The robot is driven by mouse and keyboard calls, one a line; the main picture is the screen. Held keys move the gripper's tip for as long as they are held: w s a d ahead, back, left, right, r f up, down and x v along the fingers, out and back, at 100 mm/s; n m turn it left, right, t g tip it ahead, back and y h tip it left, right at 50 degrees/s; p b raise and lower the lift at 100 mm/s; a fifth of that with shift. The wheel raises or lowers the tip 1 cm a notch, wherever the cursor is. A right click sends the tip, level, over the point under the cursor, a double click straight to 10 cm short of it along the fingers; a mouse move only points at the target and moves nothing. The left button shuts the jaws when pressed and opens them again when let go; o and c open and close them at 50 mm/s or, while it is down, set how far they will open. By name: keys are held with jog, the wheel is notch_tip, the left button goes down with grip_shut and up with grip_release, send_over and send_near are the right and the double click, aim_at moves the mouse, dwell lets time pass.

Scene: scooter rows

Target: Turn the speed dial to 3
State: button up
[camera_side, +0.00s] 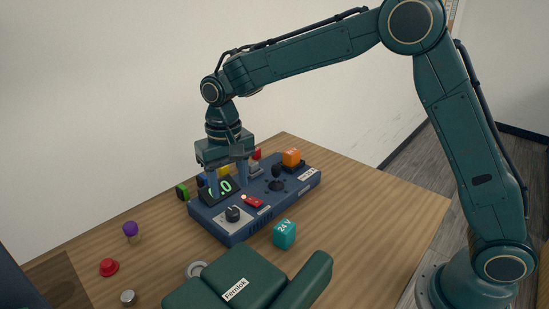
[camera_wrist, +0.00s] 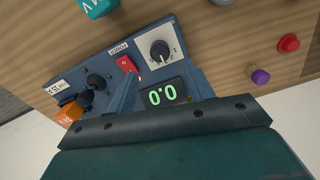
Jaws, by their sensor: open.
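The speed dial (camera_side: 232,214) is a black knob on a pale plate at the near left end of the dark blue control box (camera_side: 225,226). My gripper (camera_side: 229,191) points down over the box, near the display and behind the dial. Its fingers are apart with nothing between them, and they do not touch the dial. In the wrist view the gripper (camera_wrist: 163,76) spans the display.
A red switch (camera_side: 254,201) and a black joystick (camera_side: 277,184) are on the box. An orange cube (camera_side: 291,157) sits at its far end.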

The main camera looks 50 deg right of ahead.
notch_tip(320, 180, up, 7)
jog(key=shift+f, duration=0.2)
dwell(0.3)
jog(key=shift+s+r, duration=0.1)
jog(key=s+d+r+n+t, duration=0.1)
jog(key=s+d+r, duration=0.35)
jog(key=s, duration=0.25)
jog(key=s+d+r+t, duration=0.2)
jog(key=s+d+r, duration=0.1)
jog(key=s+d, duration=0.3)
jog(key=s+d+f+t, duration=0.1)
jog(key=s+d, duration=0.1)
jog(key=s, duration=0.6)
jog(key=s+d+f+n+t, duration=0.1)
jog(key=s+d+f, duration=0.1)
jog(key=s, duration=0.6)
jog(key=shift+s+f+t, duration=0.25)
jog(key=shift+t, duration=0.05)
